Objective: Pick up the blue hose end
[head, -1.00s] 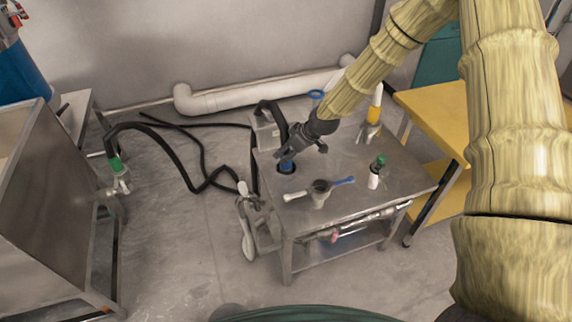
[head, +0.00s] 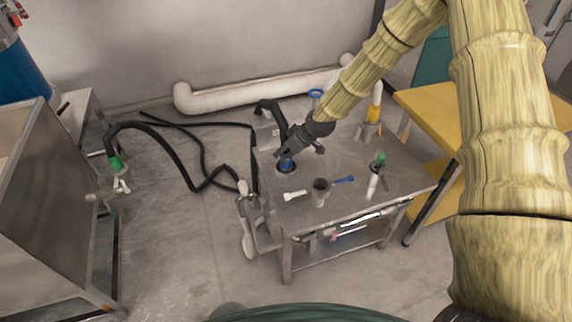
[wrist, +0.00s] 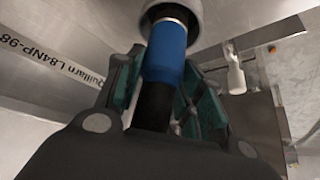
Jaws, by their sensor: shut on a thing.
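The blue hose end (wrist: 166,52) fills the upper middle of the wrist view, with a black section (wrist: 154,104) below it between my fingers. A grey round part meets its top edge. My gripper (wrist: 165,95) is shut on the hose end, with a green-padded finger on each side. In the head view my gripper (head: 284,152) is over the left part of the metal table (head: 330,208).
A green-ended black hose (head: 114,162) hangs at the left. A yellow shelf (head: 440,105) stands at the right.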

